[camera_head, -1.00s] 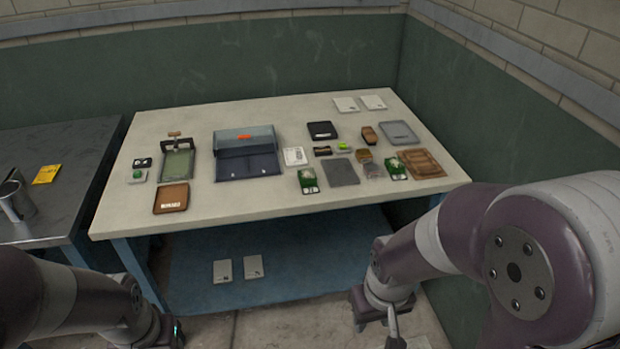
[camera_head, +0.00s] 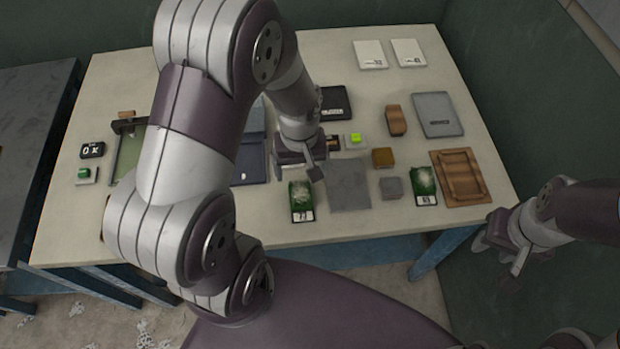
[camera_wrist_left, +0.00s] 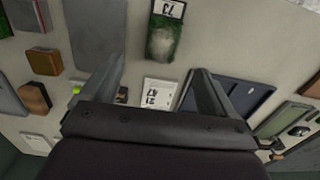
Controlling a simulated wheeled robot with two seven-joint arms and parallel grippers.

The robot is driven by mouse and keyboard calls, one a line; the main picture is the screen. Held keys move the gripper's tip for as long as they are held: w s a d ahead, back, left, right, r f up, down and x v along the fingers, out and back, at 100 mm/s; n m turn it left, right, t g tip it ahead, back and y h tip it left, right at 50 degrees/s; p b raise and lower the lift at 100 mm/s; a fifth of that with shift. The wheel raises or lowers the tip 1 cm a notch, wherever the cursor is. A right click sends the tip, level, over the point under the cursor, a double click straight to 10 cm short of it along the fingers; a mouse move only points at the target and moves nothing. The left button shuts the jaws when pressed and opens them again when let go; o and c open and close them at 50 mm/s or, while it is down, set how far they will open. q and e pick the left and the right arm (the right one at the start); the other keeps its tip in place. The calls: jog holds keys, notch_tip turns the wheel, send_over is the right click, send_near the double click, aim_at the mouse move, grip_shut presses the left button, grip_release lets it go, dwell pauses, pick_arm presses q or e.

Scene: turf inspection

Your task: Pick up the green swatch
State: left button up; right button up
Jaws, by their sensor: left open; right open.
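Two green swatches with grassy tops and white number labels lie flat on the table. One green swatch (camera_head: 302,198) lies near the front middle, and the other green swatch (camera_head: 424,182) lies further right beside a brown tray. My left gripper (camera_head: 309,168) is open and empty above the table, just behind the middle swatch. In the left wrist view this swatch (camera_wrist_left: 161,40) shows beyond the open fingers (camera_wrist_left: 158,82), apart from them. A white printed card (camera_wrist_left: 158,94) lies below between the fingers. My right gripper (camera_head: 503,257) is open and empty, off the table's front right corner.
A grey plate (camera_head: 349,185) lies right of the middle swatch, with a small grey block (camera_head: 391,188) and a tan block (camera_head: 383,158) beyond. The brown tray (camera_head: 460,178) is at the right. A dark blue case (camera_head: 251,160) is partly hidden by my left arm.

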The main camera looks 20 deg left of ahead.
aim_at(300, 194)
pick_arm(q)
jog(key=f, duration=1)
jog(key=shift+s+f+p, duration=0.2)
jog(key=shift+p, duration=0.15)
jog(key=shift+s+r, duration=0.1)
jog(key=shift+c, duration=0.3)
jog(key=c, duration=1.1)
